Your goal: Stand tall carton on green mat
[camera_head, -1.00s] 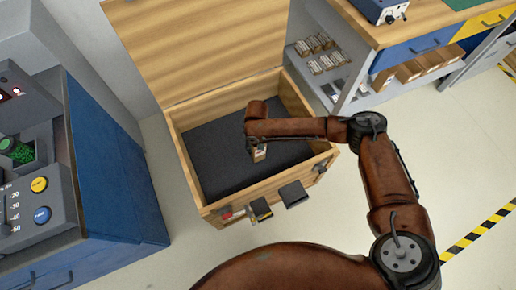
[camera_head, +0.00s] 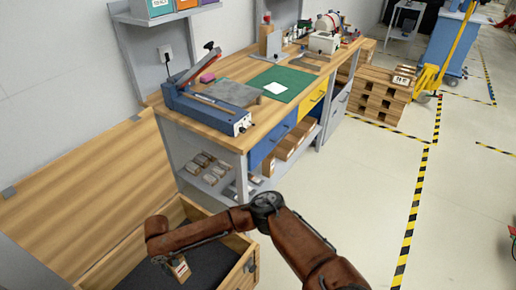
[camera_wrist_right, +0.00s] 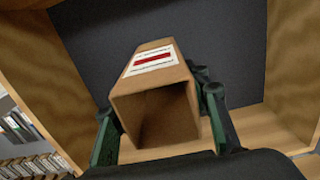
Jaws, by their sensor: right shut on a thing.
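The tall carton (camera_wrist_right: 155,92) is brown cardboard with a white label and a red stripe. In the right wrist view its hollow open end faces the camera. My right gripper (camera_wrist_right: 160,105) is shut on it, with a green finger along each side. In the head view the carton (camera_head: 181,269) shows small under my right wrist, within the open wooden chest; whether it touches the chest's floor I cannot tell. The green mat (camera_head: 302,83) lies on the workbench beyond the chest, with a white sheet on it. My left gripper is out of view.
The wooden chest (camera_head: 243,269) has a dark floor and a raised lid (camera_head: 85,205). Bottles and a white machine stand farther back. Open floor lies right.

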